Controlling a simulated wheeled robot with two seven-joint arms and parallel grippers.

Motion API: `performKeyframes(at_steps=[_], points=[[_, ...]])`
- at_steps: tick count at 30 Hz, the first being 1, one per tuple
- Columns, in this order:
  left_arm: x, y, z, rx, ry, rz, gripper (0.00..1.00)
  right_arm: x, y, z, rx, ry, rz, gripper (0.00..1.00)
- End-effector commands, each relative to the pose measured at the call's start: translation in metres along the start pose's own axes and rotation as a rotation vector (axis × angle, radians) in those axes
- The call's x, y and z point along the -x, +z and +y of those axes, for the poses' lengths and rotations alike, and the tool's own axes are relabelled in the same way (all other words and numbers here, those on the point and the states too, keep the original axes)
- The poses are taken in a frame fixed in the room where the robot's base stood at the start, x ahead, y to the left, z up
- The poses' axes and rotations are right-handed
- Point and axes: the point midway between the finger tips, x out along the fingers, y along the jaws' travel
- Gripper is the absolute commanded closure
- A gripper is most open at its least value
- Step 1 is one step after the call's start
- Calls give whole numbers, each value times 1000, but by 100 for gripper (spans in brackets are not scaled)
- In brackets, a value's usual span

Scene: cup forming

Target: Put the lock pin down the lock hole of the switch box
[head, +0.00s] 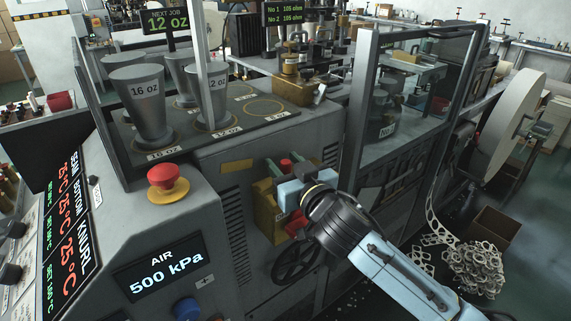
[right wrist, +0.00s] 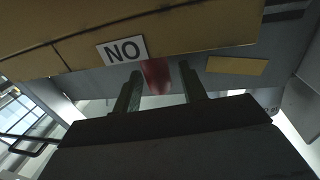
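The switch box (head: 268,214) is a yellow box on the side of the grey machine. A red piece (head: 285,165) stands at its top, and another red piece (head: 296,223) shows at its front. I cannot tell which, if either, is the lock pin; the lock hole is not visible. My right gripper (head: 285,190) is at the box, its fingers mostly hidden in the head view. In the right wrist view its two fingers (right wrist: 159,80) stand apart below the "NO" plate, with a dark red thing (right wrist: 155,76) between or behind them, not clearly gripped. My left gripper is out of view.
A red stop button (head: 167,178) on a yellow base sits on the console to the left. Grey cup forms (head: 140,105) stand on the machine top. A black handwheel (head: 296,262) is below the box. A scrap pile (head: 470,262) lies on the floor at right.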

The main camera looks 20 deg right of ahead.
Motion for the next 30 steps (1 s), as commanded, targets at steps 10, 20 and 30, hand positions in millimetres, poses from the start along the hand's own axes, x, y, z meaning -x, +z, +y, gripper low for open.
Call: performKeyframes(at_steps=[10, 20, 30], points=[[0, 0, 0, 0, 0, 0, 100, 2, 0, 0, 0, 0, -1, 52], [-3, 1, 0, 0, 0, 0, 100, 50, 2, 0, -3, -1, -3, 52], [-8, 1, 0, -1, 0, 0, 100, 114, 2, 0, -1, 0, -2, 52]])
